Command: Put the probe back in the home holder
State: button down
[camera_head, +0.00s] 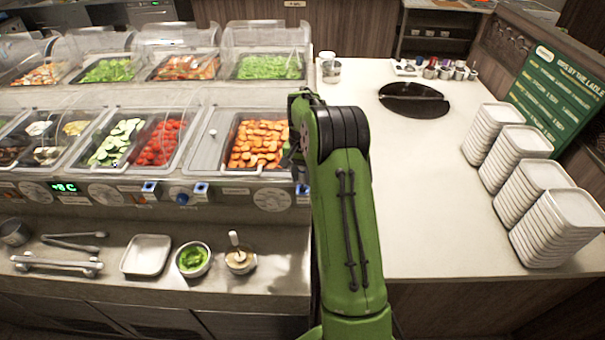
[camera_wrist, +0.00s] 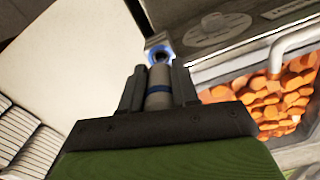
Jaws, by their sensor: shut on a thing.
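My gripper (camera_wrist: 158,82) is shut on the probe (camera_wrist: 159,92), a grey cylinder with a dark blue band, in the wrist view. Just beyond the probe's end is a blue ring holder (camera_wrist: 160,50) on the counter front. The probe's end is close to the ring; I cannot tell if it touches or enters it. In the head view a blue holder (camera_head: 302,189) sits on the front panel below the carrot well, beside my arm. Another blue holder (camera_head: 149,187) is further left. No label shows which one is home. In the head view my arm hides the probe.
The carrot well (camera_head: 258,142) with its metal handle lies beside the gripper. A lower shelf holds a white tray (camera_head: 147,255), a bowl of green sauce (camera_head: 193,259) and tongs (camera_head: 75,240). Stacked white trays (camera_head: 550,225) stand on the right counter (camera_head: 430,220), which has free room.

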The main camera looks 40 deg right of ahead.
aim_at(303, 183)
jog(key=shift+f, duration=0.4)
jog(key=shift+f+b, duration=1.05)
jog(key=shift+f, duration=0.2)
jog(key=c, duration=0.8)
grip_release()
jog(key=shift+r, duration=0.15)
